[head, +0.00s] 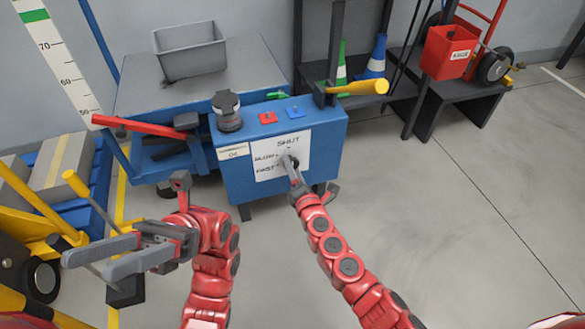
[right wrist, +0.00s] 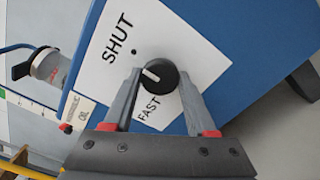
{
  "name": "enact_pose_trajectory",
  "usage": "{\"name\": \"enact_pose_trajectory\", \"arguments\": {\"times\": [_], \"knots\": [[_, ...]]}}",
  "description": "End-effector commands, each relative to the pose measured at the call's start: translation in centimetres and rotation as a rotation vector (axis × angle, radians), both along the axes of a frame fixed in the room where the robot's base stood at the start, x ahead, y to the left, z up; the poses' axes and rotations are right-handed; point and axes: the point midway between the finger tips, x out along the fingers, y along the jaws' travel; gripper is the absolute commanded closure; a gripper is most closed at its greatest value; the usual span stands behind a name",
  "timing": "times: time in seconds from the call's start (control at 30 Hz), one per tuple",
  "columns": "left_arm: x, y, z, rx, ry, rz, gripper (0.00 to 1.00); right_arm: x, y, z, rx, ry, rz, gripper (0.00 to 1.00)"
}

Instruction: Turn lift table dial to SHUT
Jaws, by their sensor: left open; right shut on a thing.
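The dial is a round black knob (right wrist: 165,82) with a white pointer mark, on a white label plate (right wrist: 104,60) on the blue lift table's front panel (head: 232,181). In the right wrist view the mark points left, between the words SHUT and FAST; the left finger covers the label there. The head view shows SHUT above the knob, a second word to its left and FAST below that. My right gripper (head: 293,170) is shut on the knob, one finger on each side, also in the wrist view (right wrist: 160,80). My left gripper (head: 88,266) is open and empty, away from the panel.
A grey bin (head: 190,50) sits behind. The floor at right is clear.

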Motion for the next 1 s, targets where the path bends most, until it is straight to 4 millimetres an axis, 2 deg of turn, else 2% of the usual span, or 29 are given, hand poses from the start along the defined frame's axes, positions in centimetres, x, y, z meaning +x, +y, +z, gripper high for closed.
{"name": "enact_pose_trajectory", "arguments": {"times": [0.4, 0.43, 0.57, 0.87, 1.0], "knots": [[-0.06, 0.04, 0.02, -0.002, -0.003, -0.002, 0.5, -0.04, 0.08, 0.0, 0.007, 0.002, 0.002, 0.99], [-0.06, 0.03, 0.03, -0.002, -0.003, -0.002, 0.5, -0.04, 0.09, -0.01, 0.007, 0.002, 0.002, 0.38], [-0.05, 0.03, 0.02, -0.001, -0.003, -0.001, 0.5, -0.03, 0.06, -0.01, 0.007, 0.003, 0.001, 0.15], [-0.01, 0.0, 0.02, 0.0, 0.0, 0.0, 0.5, -0.06, -0.01, -0.02, 0.005, 0.002, 0.001, 0.15], [0.8, -0.51, -0.21, 0.028, 0.05, 0.021, 0.5, -0.89, -0.32, -0.07, 0.002, 0.004, 0.001, 0.15]]}}
